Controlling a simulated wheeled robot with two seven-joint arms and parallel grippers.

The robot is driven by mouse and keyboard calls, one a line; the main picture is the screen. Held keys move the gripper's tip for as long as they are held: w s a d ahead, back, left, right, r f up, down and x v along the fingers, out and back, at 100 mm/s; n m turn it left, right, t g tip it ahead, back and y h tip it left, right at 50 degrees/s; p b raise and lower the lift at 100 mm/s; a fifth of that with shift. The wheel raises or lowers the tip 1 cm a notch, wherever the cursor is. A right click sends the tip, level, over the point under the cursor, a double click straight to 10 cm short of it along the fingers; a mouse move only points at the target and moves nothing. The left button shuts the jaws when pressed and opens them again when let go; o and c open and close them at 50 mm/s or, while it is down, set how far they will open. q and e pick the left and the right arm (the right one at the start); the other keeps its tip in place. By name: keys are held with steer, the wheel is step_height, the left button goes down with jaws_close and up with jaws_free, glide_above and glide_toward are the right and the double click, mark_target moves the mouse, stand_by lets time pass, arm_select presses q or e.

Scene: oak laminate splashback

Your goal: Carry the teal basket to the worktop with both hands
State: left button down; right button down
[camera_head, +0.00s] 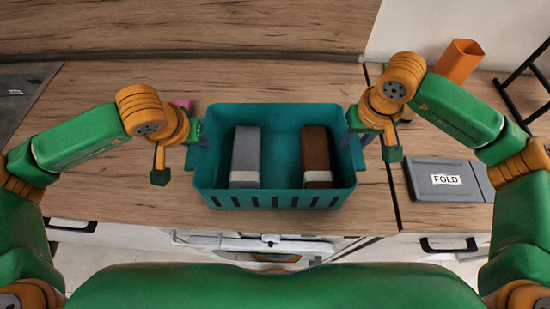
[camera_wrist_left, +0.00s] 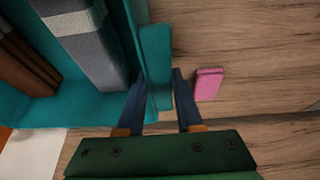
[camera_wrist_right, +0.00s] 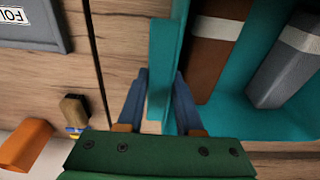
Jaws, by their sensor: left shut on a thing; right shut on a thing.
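The teal basket (camera_head: 275,197) is upright over the wooden worktop (camera_head: 90,185), near its front edge; I cannot tell whether its base touches the wood. A grey box (camera_head: 245,155) and a brown box (camera_head: 316,155), each with a pale band, lie inside, apart. My left gripper (camera_head: 195,135) is shut on the basket's left handle; in the left wrist view the handle (camera_wrist_left: 156,60) is between the fingers. My right gripper (camera_head: 357,128) is shut on the right handle; in the right wrist view that handle (camera_wrist_right: 160,65) is between the fingers.
A pink block (camera_head: 183,104) lies on the worktop behind my left gripper. At the right are a grey board marked FOLD (camera_head: 449,182), an orange container (camera_head: 459,60) and a black rack (camera_head: 525,85). The splashback (camera_head: 200,28) stands behind.

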stand_by(0.6)
